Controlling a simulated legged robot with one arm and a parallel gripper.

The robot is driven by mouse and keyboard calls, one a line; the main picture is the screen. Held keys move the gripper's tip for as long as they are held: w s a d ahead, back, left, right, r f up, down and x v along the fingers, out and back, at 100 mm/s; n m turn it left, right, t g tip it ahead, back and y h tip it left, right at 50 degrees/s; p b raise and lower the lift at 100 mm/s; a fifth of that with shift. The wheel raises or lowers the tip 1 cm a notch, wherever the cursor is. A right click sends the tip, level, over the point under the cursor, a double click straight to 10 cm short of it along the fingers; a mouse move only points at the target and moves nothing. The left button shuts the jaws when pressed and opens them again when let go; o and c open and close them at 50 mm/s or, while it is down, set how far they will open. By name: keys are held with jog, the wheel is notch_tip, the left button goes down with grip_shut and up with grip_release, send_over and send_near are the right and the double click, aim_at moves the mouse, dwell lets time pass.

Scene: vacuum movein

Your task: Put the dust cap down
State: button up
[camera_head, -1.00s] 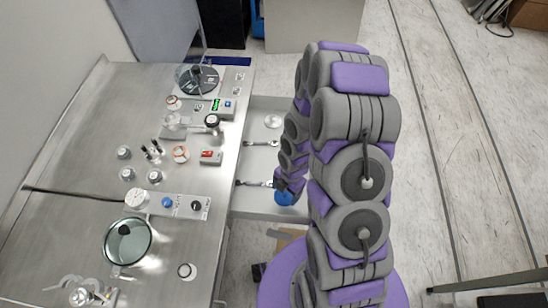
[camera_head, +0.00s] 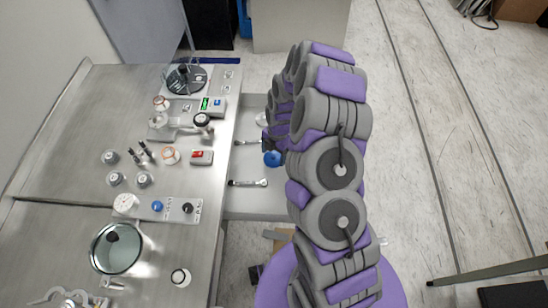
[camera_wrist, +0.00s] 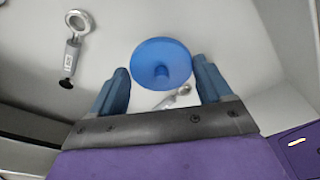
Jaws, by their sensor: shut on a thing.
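The blue dust cap (camera_head: 272,158) is a round disc with a short stub. In the wrist view the dust cap (camera_wrist: 160,52) sits between the fingertips of my gripper (camera_wrist: 161,78), disc edge at the fingers. My gripper is shut on it. In the head view my gripper (camera_head: 270,145) and the cap are over the open drawer (camera_head: 238,205) at the bench's right side. The arm hides part of the gripper and drawer. I cannot tell how high the cap is above the drawer floor.
The drawer holds a wrench-like tool (camera_head: 248,183) and another tool (camera_head: 247,142). A ring-ended tool (camera_wrist: 72,45) lies at left in the wrist view. The steel bench (camera_head: 75,150) carries gauges, fittings and a glass-topped chamber (camera_head: 117,248). Open floor (camera_head: 430,150) lies to the right.

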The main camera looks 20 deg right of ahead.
aim_at(274, 158)
jog(key=f, duration=0.2)
jog(key=f+b, duration=0.1)
jog(key=shift+w+f, duration=0.2)
jog(key=shift+f, duration=0.15)
jog(key=shift+r, duration=0.1)
jog(key=o, duration=0.7)
jog(key=shift+c, duration=0.2)
jog(key=o, duration=0.4)
